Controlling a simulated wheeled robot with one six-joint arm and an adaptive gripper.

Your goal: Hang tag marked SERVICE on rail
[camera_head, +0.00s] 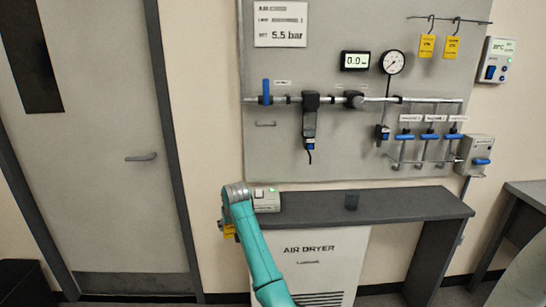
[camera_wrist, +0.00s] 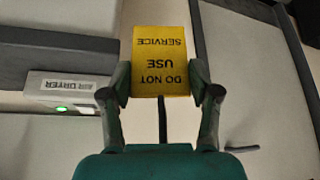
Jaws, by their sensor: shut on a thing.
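The yellow tag (camera_wrist: 160,62) reads DO NOT USE SERVICE, upside down in the wrist view. My gripper (camera_wrist: 160,82) is shut on it, one finger at each side edge. In the head view the held tag (camera_head: 229,231) shows partly, beside my teal arm, left of the dark shelf and low in front of the wall. The rail (camera_head: 462,19) is a thin dark bar at the upper right of the grey panel, far from my gripper. Two other yellow tags (camera_head: 427,46) (camera_head: 450,48) hang from it on hooks.
A dark shelf (camera_head: 400,203) stands under the panel with an air dryer (camera_head: 318,255) beneath. Pipes, blue-handled valves (camera_head: 429,134) and a gauge (camera_head: 393,62) stick out below the rail.

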